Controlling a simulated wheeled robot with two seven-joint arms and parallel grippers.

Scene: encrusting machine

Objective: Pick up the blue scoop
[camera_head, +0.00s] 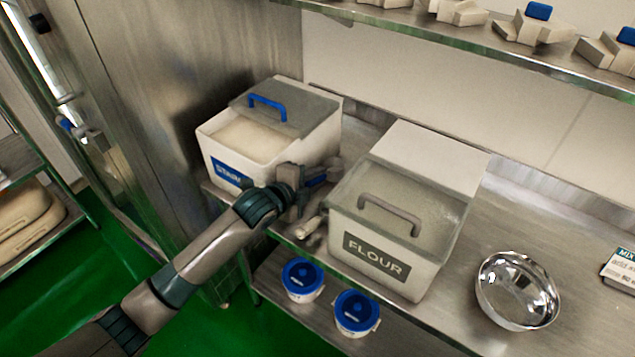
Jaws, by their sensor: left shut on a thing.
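My left gripper (308,184) is in the gap between the starch bin and the flour bin, low over the steel counter. I cannot tell whether the scoop still touches the counter. A beige scoop-like handle (310,227) lies just in front of the gripper, beside the flour bin. My right gripper is not in view.
The starch bin (222,148) with a blue-handled lid stands left, close to the gripper. The flour bin (343,228) stands right. A steel bowl (517,290) is farther right on the counter. Two blue-lidded tubs (301,277) sit on the lower shelf. A shelf (470,45) hangs above.

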